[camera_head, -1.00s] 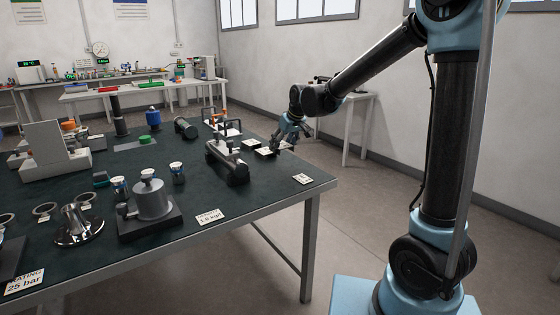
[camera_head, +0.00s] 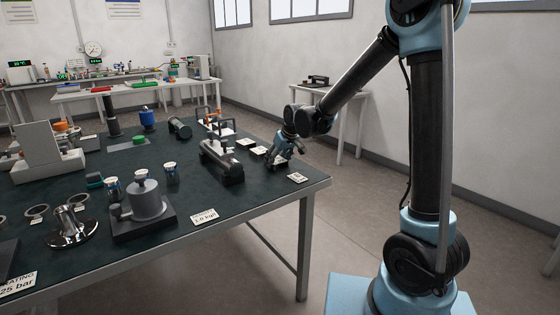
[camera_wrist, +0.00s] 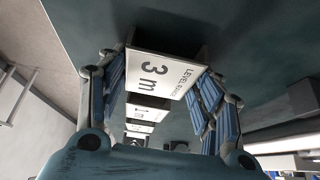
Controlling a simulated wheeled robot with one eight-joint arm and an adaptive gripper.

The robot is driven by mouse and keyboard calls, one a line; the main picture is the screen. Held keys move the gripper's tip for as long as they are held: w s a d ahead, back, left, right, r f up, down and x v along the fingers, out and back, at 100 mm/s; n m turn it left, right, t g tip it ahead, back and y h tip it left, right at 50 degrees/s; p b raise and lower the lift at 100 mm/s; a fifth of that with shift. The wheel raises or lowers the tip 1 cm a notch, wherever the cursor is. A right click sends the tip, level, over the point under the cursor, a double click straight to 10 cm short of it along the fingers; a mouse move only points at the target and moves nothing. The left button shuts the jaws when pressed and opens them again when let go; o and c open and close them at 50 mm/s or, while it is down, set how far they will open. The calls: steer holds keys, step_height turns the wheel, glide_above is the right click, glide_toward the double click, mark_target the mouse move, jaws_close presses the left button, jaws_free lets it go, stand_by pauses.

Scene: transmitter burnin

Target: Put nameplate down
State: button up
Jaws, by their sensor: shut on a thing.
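In the wrist view a white nameplate (camera_wrist: 165,72) with "LEVEL RANGE 3 m" on it sits between the fingers of my gripper (camera_wrist: 168,88). The fingers are shut on its two sides. In the head view my gripper (camera_head: 280,163) is low at the right end of the dark table (camera_head: 245,192), between a row of small white plates and a single plate near the corner. The held plate is mostly hidden there by the fingers. I cannot tell whether it touches the tabletop.
White plates (camera_head: 246,143) lie just behind my gripper, and one more plate (camera_head: 297,177) lies near the table corner. Clear tabletop shows in front of the device.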

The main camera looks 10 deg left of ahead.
steer(key=o, duration=1.2)
steer(key=shift+c, duration=0.2)
steer(key=v, duration=1.2)
steer(key=shift+d+r, duration=0.1)
steer(key=s+d+f+m+h, duration=0.15)
steer(key=s+d, duration=0.35)
steer(key=d, duration=0.7)
steer(key=s+d+f+m+h, duration=0.1)
steer(key=s+d+m, duration=0.25)
steer(key=d, duration=0.95)
steer(key=s+d+f+m+h, duration=0.1)
steer(key=s+d+f+m, duration=0.1)
steer(key=s+d+f, duration=0.3)
steer(key=s+d+f+m+g+h, duration=0.1)
steer(key=s+d+f, duration=0.4)
steer(key=s+d, duration=0.5)
steer(key=s+m, duration=0.1)
steer(key=s, duration=0.2)
steer(key=shift+d+f+m+g, duration=0.2)
steer(key=shift+d+m+g, duration=0.1)
steer(key=shift+m, duration=0.1)
